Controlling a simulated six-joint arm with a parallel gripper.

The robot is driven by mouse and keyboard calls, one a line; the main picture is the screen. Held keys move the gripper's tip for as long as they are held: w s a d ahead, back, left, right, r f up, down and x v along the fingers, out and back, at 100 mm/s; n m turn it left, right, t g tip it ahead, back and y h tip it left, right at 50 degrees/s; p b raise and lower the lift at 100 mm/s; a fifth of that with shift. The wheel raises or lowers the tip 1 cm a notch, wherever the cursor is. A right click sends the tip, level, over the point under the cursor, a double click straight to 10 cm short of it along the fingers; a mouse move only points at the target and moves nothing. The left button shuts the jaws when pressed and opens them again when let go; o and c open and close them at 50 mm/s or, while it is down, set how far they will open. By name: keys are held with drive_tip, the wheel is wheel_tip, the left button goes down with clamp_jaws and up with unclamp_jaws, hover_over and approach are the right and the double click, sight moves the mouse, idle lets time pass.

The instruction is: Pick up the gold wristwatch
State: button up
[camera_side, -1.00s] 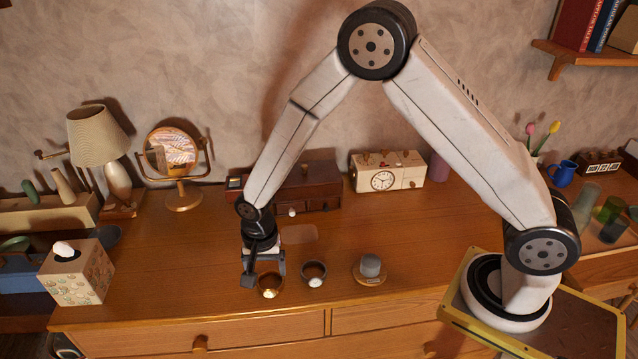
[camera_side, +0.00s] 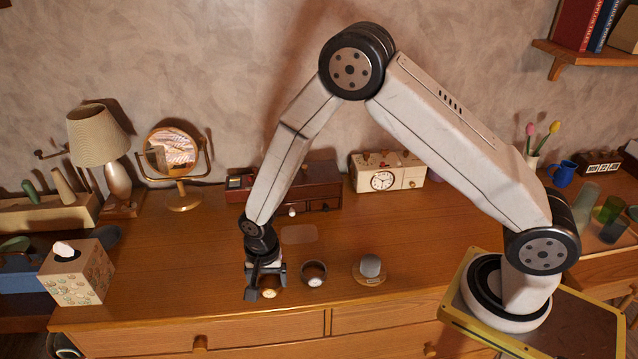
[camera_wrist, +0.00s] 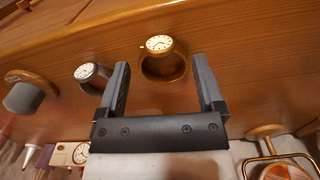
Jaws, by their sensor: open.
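The gold wristwatch (camera_side: 268,293) stands on the wooden dresser top near its front edge, partly hidden by my gripper (camera_side: 265,282) in the side view. In the wrist view the gold watch (camera_wrist: 160,43) shows its pale round dial and looped band. My gripper (camera_wrist: 159,66) is open and empty, and in that view the watch appears between and just beyond its two fingertips. A gap or contact between fingers and band cannot be told.
A dark-banded watch (camera_side: 313,273) with a white dial stands just right of the gold one. Farther right is a grey speaker-like object (camera_side: 371,266) on a round base. A brown box (camera_side: 315,186) and a clock (camera_side: 383,179) stand behind. The dresser between is mostly clear.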

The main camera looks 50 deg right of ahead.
sight(269, 288)
drive_tip(key=shift+f, duration=1.9)
clamp_jaws()
